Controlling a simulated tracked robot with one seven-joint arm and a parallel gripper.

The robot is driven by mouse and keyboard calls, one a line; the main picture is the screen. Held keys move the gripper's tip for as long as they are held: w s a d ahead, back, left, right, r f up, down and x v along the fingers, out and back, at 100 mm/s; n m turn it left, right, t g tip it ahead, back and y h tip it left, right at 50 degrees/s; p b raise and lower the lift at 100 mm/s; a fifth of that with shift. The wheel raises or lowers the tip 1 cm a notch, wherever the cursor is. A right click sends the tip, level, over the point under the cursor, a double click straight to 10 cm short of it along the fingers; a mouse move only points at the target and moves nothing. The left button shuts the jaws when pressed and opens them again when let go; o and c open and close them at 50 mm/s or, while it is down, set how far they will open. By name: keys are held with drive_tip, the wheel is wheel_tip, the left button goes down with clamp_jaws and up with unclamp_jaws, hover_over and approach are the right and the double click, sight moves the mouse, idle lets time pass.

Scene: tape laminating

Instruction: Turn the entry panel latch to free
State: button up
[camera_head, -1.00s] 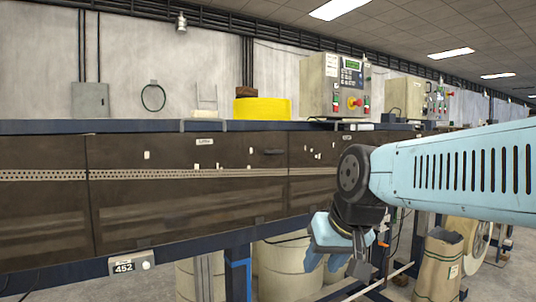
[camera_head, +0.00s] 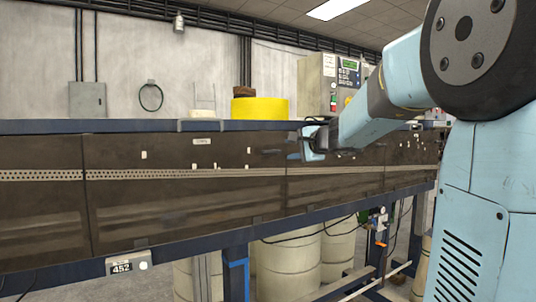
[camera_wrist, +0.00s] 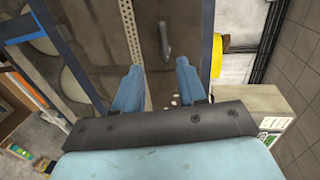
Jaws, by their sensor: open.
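The entry panel (camera_head: 180,200) is a wide dark brown cover on the long machine, with a perforated light strip along it. Its latch (camera_wrist: 165,40) is a dark handle, seen in the wrist view above the gap between my fingers. In the head view the latch is hard to make out near my gripper. My gripper (camera_wrist: 157,68) is open and empty, with two blue fingers pointing at the panel. In the head view my gripper (camera_head: 304,142) is in front of the panel's upper right part. The latch appears beyond the fingertips, not between them.
A yellow roll (camera_head: 260,109) and a control box (camera_head: 318,82) stand on the machine's top ledge (camera_head: 130,127). A blue frame rail with a 452 tag (camera_head: 122,267) runs below the panel. Pale drums (camera_head: 292,262) stand underneath.

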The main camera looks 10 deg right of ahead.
sight(271, 152)
drive_tip(key=x, duration=1.4)
drive_tip(key=shift+w+d+r, duration=0.15)
drive_tip(key=shift+d+r, duration=0.05)
drive_tip(key=shift+r, duration=0.05)
